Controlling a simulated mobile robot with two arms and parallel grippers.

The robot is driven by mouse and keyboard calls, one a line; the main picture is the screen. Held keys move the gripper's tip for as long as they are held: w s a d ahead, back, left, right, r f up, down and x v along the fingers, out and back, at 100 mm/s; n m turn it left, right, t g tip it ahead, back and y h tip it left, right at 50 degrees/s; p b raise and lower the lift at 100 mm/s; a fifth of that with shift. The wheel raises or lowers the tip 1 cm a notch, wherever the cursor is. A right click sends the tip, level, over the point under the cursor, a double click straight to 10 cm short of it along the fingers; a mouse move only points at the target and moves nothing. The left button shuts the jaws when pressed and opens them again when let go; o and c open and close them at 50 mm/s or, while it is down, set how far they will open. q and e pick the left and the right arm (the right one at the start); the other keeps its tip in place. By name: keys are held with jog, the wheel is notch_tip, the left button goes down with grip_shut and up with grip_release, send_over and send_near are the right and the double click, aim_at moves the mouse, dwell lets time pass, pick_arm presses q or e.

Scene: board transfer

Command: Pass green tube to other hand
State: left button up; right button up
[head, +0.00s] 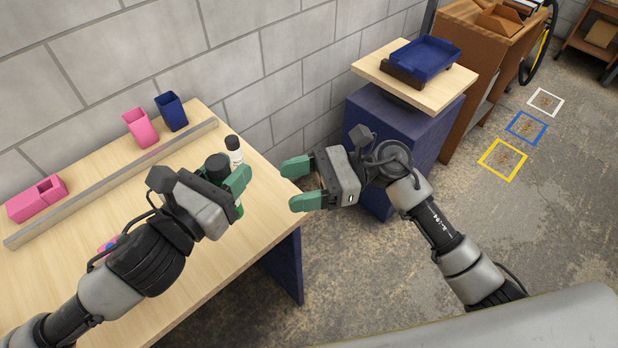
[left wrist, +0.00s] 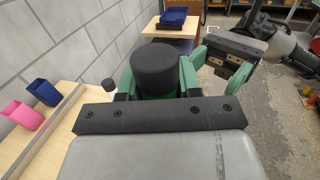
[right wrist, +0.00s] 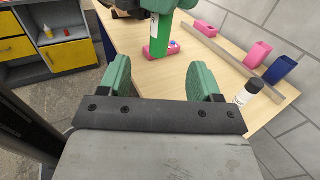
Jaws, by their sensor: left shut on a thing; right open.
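The green tube (head: 239,211) has a black cap, which fills the middle of the left wrist view (left wrist: 155,66). My left gripper (head: 232,180) is shut on the tube and holds it upright near the table's right edge. The tube's green body (right wrist: 160,37) shows in the right wrist view, beyond my right fingertips. My right gripper (head: 299,184) is open and empty, to the right of the tube, with its fingers pointing at it. A gap separates the right fingertips from the tube. In the head view my left gripper hides most of the tube's body.
A white bottle with a black cap (right wrist: 247,94) stands on the wooden table (head: 262,228) close behind the tube. A blue tray (head: 425,60) sits on another stand.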

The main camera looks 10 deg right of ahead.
jog(key=a, duration=0.6)
jog(key=s+a, duration=0.1)
jog(key=a, duration=0.3)
jog(key=c, duration=0.9)
pick_arm(q)
jog(key=o, duration=0.5)
pick_arm(e)
jog(key=shift+c, duration=0.7)
pick_arm(q)
jog(key=o, duration=0.5)
jog(key=shift+r, duration=0.1)
